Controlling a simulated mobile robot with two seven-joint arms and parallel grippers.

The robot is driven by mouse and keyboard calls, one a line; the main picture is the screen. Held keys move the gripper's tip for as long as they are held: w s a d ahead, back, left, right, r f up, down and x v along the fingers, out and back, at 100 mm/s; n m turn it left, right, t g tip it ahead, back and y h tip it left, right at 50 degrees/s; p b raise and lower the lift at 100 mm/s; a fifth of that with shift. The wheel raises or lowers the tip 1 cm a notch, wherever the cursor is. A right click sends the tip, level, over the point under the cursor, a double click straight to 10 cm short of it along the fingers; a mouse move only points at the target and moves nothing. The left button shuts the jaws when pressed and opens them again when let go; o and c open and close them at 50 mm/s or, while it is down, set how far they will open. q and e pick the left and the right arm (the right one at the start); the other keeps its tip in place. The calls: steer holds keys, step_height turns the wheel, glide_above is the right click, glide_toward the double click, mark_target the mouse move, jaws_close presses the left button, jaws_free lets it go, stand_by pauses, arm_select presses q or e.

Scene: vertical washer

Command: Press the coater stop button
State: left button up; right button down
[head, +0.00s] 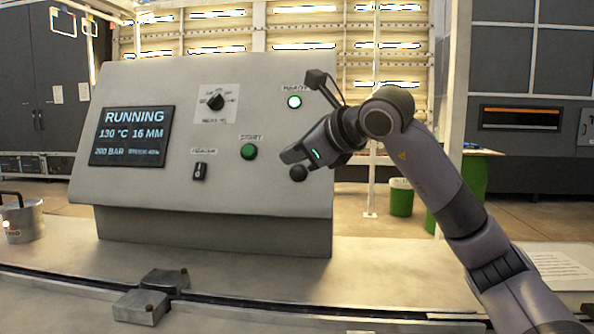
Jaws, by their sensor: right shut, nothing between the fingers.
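The coater control panel (260,110) stands on the bench, its sloped face toward me. Its display (132,136) reads RUNNING, 130 °C, 16 MM. A green button (249,151) labelled START sits right of centre. A dark round knob-like button (298,173) is to its right; its label is hidden, so I cannot tell for sure that it is the stop button. My right gripper (286,157) is shut and empty, its tip just above and left of that dark button in the picture. Whether it touches the button or panel is unclear. My left gripper is out of view.
A metal pot (22,220) stands at the left, metal blocks (141,306) lie in front and a paper sheet (556,267) lies at the right.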

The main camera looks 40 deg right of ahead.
mark_target(298, 173)
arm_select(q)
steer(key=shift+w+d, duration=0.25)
arm_select(e)
steer(key=shift+w+d+r, duration=0.1)
steer(key=shift+w+d, duration=0.1)
steer(key=shift+d, duration=0.1)
arm_select(q)
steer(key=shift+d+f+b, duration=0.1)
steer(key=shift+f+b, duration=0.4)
steer(key=shift+b, duration=0.25)
arm_select(e)
steer(key=w+d+f, duration=0.4)
steer(key=w+d, duration=0.1)
steer(key=d, duration=0.1)
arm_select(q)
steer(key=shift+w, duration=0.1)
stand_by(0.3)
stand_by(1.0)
